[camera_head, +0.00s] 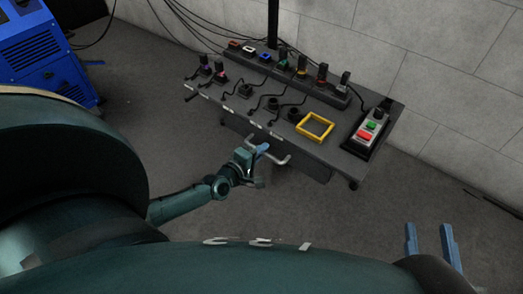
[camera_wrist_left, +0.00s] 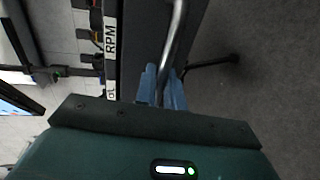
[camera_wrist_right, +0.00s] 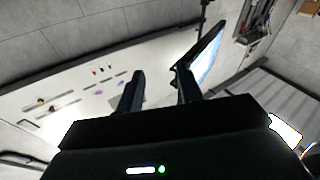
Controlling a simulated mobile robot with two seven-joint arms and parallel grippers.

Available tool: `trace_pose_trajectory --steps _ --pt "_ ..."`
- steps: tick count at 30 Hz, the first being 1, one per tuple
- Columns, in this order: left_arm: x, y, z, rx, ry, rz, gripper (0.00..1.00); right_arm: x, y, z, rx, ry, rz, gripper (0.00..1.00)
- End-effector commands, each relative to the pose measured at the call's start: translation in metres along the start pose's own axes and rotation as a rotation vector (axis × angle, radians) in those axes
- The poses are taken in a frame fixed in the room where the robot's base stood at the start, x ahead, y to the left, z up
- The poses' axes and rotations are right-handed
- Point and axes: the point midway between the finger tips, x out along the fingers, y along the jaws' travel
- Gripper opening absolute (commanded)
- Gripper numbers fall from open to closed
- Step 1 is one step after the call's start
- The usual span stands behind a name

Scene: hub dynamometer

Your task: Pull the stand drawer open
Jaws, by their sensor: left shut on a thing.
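The stand (camera_head: 350,160) is a dark table against the wall, with its drawer (camera_head: 310,168) under the top. A bent metal handle (camera_head: 284,161) sticks out from the drawer front. My left gripper (camera_head: 262,149) is shut on this handle. In the left wrist view, the handle (camera_wrist_left: 178,30) runs as a bar between the blue fingers of the left gripper (camera_wrist_left: 162,85). I cannot tell from these views whether the drawer stands out from the stand. My right gripper (camera_head: 430,240) is open and empty, away from the stand; its parted fingers also show in the right wrist view (camera_wrist_right: 160,88).
On the stand are a yellow square frame (camera_head: 315,126), a box with red and green buttons (camera_head: 368,130), and a row of coloured connectors with black cables. A blue machine (camera_head: 40,50) stands at the upper left. The floor in front of the stand is clear.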

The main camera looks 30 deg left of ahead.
Motion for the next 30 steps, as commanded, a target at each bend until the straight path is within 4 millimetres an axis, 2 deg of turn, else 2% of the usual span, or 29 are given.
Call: trace_pose_trajectory --steps 5,8,21,27,30 --pt "-0.021 -0.004 0.000 0.002 -0.001 -0.003 0.00 0.001 0.001 -0.004 -0.013 0.000 -0.001 0.36" --pt "-0.040 -0.007 0.000 0.002 -0.001 -0.005 0.00 0.001 0.001 -0.005 -0.027 -0.005 -0.002 0.36" --pt "-0.139 -0.027 0.000 0.001 -0.002 -0.005 0.00 -0.005 0.006 0.001 -0.053 -0.080 0.017 0.36" --pt "-0.168 -0.034 0.001 0.000 -0.002 -0.002 0.00 -0.005 0.009 0.002 -0.041 -0.121 0.024 0.36" --pt "-0.177 -0.036 0.001 0.000 -0.002 -0.001 0.00 -0.005 0.010 0.002 -0.038 -0.132 0.025 0.36"
